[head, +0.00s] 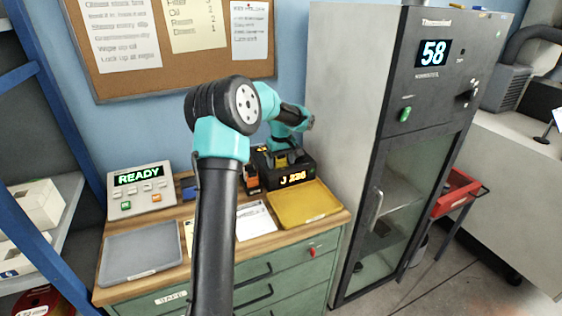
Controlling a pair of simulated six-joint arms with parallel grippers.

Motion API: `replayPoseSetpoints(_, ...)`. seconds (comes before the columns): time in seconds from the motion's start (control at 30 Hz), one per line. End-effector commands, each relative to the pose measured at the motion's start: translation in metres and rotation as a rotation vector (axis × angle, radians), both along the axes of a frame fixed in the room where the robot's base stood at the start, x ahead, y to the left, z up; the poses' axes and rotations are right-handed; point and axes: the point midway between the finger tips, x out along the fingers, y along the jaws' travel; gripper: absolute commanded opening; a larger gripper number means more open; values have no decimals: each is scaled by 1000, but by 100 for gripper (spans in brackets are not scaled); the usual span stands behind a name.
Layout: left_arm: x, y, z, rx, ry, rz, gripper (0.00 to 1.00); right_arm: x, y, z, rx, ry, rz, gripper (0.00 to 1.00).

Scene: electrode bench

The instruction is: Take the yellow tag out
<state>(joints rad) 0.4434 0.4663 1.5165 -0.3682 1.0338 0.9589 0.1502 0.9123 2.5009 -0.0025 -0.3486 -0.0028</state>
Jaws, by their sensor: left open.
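My left arm reaches up and over the bench, and its gripper (288,157) is at the back, over a black box (297,180) with a lit "J 236" display. The gripper is small and dark against the box; its jaws are open. A small yellow patch (281,162) shows at the top of the box beside the jaws. I cannot tell whether it is the yellow tag or whether the fingers touch it. My right gripper is not in view.
A yellow tray (303,203) lies in front of the box, and a grey tray (140,252) lies at the left. A panel reading "READY" (140,190) stands behind the grey tray. An orange-and-black item (251,178) stands left of the box. A tall cabinet (335,110) rises at the right.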

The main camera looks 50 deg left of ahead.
Motion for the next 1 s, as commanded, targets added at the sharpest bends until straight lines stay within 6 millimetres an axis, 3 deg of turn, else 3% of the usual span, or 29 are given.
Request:
replayPoseSetpoints(0.27, 0, 0, 0, 0, 0, 0, 77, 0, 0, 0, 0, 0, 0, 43)
replayPoseSetpoints(0.8, 0, 0, 0, 0, 0, 0, 25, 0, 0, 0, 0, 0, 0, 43)
replayPoseSetpoints(1.0, 0, 0, 1, 0, 0, 0, 20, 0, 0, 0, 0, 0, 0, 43)
